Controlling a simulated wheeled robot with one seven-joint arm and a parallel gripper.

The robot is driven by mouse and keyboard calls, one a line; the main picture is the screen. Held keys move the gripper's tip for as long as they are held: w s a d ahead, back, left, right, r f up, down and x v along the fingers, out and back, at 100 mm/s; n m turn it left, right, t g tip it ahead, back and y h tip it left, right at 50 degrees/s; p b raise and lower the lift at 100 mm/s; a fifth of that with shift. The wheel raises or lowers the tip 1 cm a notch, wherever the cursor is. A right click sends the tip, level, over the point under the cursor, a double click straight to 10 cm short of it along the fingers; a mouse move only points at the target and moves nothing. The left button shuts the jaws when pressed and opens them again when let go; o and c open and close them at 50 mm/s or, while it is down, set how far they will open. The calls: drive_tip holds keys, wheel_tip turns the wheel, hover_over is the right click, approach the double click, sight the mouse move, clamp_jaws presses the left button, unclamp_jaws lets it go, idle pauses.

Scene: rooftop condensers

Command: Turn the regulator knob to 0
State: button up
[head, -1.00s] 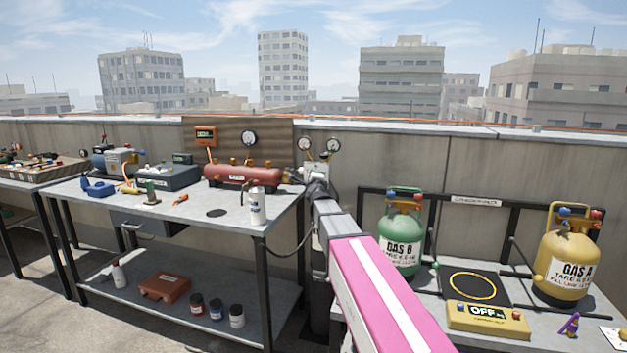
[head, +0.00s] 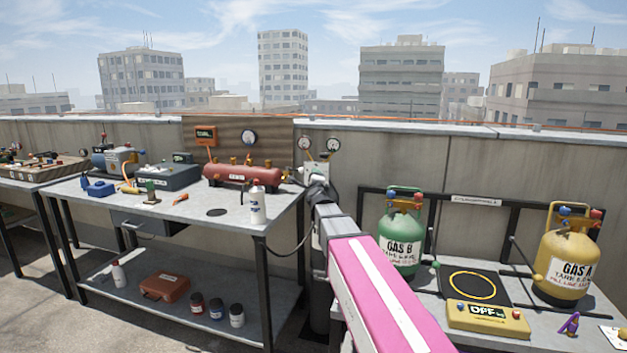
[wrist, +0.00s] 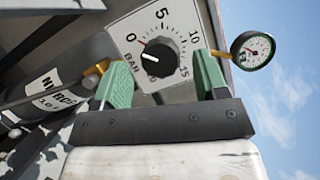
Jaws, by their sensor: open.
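The black regulator knob (wrist: 158,60) sits on a white dial plate (wrist: 158,22) marked 0, 5, 10, 15 and BAR in the wrist view. A white mark on the knob faces left, and a short red mark lies near the 0. My gripper (wrist: 160,66) is open, its green fingers to the left and right of the knob with visible gaps. How deep the fingertips reach relative to the knob is hard to tell. In the head view, my arm end hides the knob, below two round gauges (head: 333,146).
A gauge (wrist: 252,50) stands right of the plate in the wrist view, close to the right finger. A labelled cylinder (wrist: 55,100) lies at left. In the head view, a red tank (head: 243,175) is left of my arm, and a green gas bottle (head: 402,240) right.

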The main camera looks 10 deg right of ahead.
drive_tip(key=s, duration=0.7)
drive_tip(key=shift+s+a+f, duration=0.15)
drive_tip(key=shift+s+f, duration=0.25)
drive_tip(key=shift+f, duration=0.1)
drive_tip(key=s+a+f+n+g+y, duration=0.1)
drive_tip(key=s+f+n+g, duration=0.2)
drive_tip(key=f+n, duration=0.35)
drive_tip(key=s+f+n+g+y, duration=0.2)
drive_tip(key=s+f+n+g, duration=0.15)
drive_tip(key=f, duration=0.55)
drive_tip(key=s+a+f+n+g+y, duration=0.1)
drive_tip(key=s+f+n+g, duration=0.25)
drive_tip(key=f, duration=0.45)
drive_tip(key=s+d+f+n+g+h, duration=0.1)
drive_tip(key=s+d+f+n+g, duration=0.2)
drive_tip(key=s+f, duration=0.3)
drive_tip(key=s+d+f+n+g+h, duration=0.2)
drive_tip(key=s+d+f+n+g, duration=0.2)
drive_tip(key=s, duration=0.7)
wheel_tip(320, 180, down, 3)
drive_tip(key=shift+s+d+f+g, duration=0.2)
drive_tip(key=shift+d+g, duration=0.3)
drive_tip(key=shift+g, duration=0.5)
drive_tip(key=shift+n, duration=0.25)
